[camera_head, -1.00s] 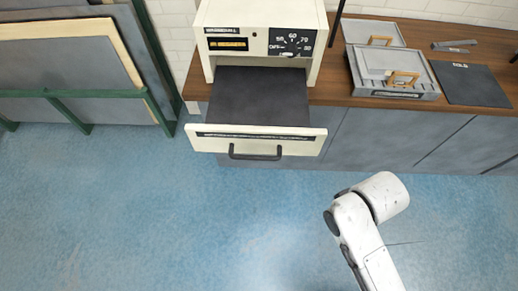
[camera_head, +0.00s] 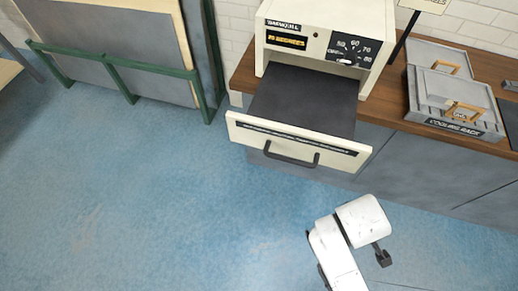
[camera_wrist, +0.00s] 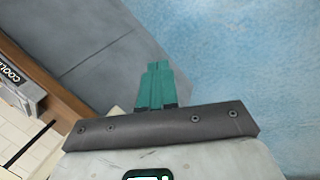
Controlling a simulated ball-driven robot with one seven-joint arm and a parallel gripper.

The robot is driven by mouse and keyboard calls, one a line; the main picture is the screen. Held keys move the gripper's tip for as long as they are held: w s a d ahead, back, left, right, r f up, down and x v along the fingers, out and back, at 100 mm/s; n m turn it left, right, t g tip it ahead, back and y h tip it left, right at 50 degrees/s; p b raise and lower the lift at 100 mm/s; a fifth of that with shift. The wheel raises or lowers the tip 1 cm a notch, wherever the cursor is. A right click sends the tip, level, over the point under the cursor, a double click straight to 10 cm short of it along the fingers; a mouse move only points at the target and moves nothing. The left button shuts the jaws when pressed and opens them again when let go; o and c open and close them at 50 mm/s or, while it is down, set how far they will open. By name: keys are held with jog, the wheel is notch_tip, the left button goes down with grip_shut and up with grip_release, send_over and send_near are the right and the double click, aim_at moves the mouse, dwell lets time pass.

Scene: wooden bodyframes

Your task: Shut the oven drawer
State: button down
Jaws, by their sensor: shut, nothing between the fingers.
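The white oven (camera_head: 288,45) stands on the wooden counter in the head view. Its drawer (camera_head: 300,100) is pulled out towards me, with a dark inside, a white front panel (camera_head: 260,134) and a dark bar handle (camera_head: 291,157). My arm is at the lower right of the head view, in front of the counter and apart from the drawer. The drawer is not clearly visible in the wrist view.
A grey cooling rack box (camera_head: 452,105) with wooden handles sits on the counter (camera_head: 398,88) to the right of the oven. A green rack (camera_head: 120,75) holding grey panels stands at the upper left. The blue floor (camera_head: 150,200) is clear at left and centre.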

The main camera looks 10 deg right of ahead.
aim_at(279, 85)
jog(key=w+a+f+n+t+h+b, duration=0.1)
jog(key=w+a+n+t+h+b, duration=0.5)
jog(key=w+a+n, duration=0.6)
jog(key=w+a+r+n+t+b, duration=0.1)
jog(key=a+r+n+t+b, duration=0.1)
jog(key=a+n+t, duration=0.35)
jog(key=w+a+r+n+t+b, duration=0.1)
jog(key=a+r+n+t, duration=0.15)
jog(key=a+n, duration=0.6)
jog(key=shift+m+y, duration=0.4)
jog(key=shift+m, duration=0.2)
jog(key=x, duration=1.3)
jog(key=shift+w+a+f+p, duration=0.1)
jog(key=shift+a+f+p, duration=0.15)
jog(key=shift+a+p, duration=0.1)
jog(key=shift+w+d, duration=0.3)
jog(key=shift+w, duration=0.1)
jog(key=b+x, duration=1.1)
jog(key=x, duration=1.6)
jog(key=shift+w+d+f, duration=0.1)
jog(key=shift+w+f, duration=0.05)
jog(key=shift+w+d+b, duration=0.25)
jog(key=shift+w+b, duration=0.2)
jog(key=shift+r, duration=0.3)
